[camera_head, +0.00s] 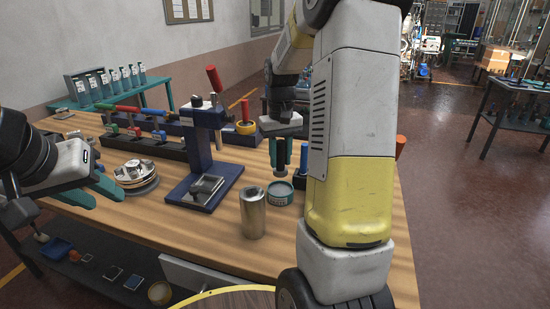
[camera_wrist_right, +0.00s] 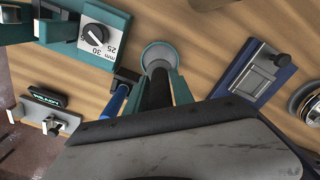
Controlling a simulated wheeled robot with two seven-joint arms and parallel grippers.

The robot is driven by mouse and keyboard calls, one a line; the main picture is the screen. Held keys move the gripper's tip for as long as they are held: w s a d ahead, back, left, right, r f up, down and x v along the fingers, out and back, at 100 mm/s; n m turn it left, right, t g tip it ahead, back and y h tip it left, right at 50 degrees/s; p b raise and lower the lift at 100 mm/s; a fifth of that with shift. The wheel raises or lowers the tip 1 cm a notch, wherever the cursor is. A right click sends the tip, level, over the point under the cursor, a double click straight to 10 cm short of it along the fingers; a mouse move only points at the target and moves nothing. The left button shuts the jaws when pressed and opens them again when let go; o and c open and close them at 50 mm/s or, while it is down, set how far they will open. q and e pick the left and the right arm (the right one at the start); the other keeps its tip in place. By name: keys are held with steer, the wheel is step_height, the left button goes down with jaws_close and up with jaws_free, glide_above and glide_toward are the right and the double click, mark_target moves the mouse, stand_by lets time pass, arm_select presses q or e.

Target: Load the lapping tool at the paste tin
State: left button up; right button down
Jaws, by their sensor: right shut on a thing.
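The lapping tool (camera_head: 281,156) is a dark upright rod over the paste tin (camera_head: 280,194), a small open teal tin on the bench. My right gripper (camera_head: 281,145) is shut on the tool. In the right wrist view the black tool (camera_wrist_right: 158,92) lies between the teal fingers and points at the tin (camera_wrist_right: 157,54), whose rim is teal and inside grey. I cannot tell whether the tool's end touches the paste. My left gripper (camera_head: 105,197) is open and empty above the bench's left side, near a stack of discs (camera_head: 136,178).
A metal cylinder (camera_head: 252,213) stands close to the tin's front left. A blue press stand (camera_head: 204,165) is left of it. A blue-handled tool (camera_head: 303,160) stands just right of the tin. My right arm hides the bench's right part. The front bench edge is mostly clear.

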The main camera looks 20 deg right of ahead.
mark_target(280, 176)
steer(key=shift+f, duration=2.75)
steer(key=shift+f, duration=0.6)
steer(key=shift+r, duration=3.6)
